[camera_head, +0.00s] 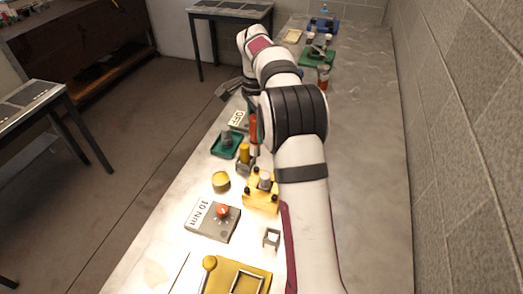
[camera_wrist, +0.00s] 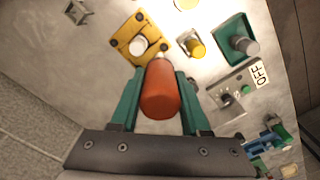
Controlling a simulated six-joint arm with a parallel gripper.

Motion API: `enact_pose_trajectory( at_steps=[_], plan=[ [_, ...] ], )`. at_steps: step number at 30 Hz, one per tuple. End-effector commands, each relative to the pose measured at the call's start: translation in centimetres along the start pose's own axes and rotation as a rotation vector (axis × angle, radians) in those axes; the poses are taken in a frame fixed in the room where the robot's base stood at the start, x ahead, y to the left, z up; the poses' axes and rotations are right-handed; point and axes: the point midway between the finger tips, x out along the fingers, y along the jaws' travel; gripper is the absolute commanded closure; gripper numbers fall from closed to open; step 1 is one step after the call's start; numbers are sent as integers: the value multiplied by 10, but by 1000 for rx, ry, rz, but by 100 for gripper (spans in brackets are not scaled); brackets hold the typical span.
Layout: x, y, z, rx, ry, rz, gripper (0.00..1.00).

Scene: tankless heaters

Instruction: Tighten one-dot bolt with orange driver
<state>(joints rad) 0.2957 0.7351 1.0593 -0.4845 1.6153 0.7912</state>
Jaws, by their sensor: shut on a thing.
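My gripper (camera_wrist: 159,76) is shut on the orange driver (camera_wrist: 160,95), whose thick handle sits between the green fingers in the wrist view. The driver's far end points toward the yellow block (camera_wrist: 124,48), close beside its pale bolt or post (camera_wrist: 138,46); I cannot tell whether they touch. In the head view the orange driver (camera_head: 253,128) shows beside my arm, above and beyond the yellow block (camera_head: 262,203), which has a grey post (camera_head: 265,181) and dark corner bolts. The dot marks are too small to read.
A yellow piece in a holder (camera_head: 244,155), a green tray (camera_head: 217,146) with a grey cylinder, and an OFF box (camera_head: 237,119) stand nearby. A 10 Nm box (camera_head: 213,229), a yellow cylinder (camera_head: 221,182) and a small square holder (camera_head: 271,238) are nearer.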

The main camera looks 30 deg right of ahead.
Motion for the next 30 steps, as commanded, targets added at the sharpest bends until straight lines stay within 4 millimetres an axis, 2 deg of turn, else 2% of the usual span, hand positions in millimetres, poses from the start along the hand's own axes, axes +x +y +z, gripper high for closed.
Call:
enact_pose_trajectory(
  at_steps=[5, 19, 30],
  plan=[
    [3, -10, -2, 3, -2, -3, 100],
    [55, -10, -2, 2, -1, -5, 100],
    [63, -10, -2, 3, 0, -7, 100]
  ],
)
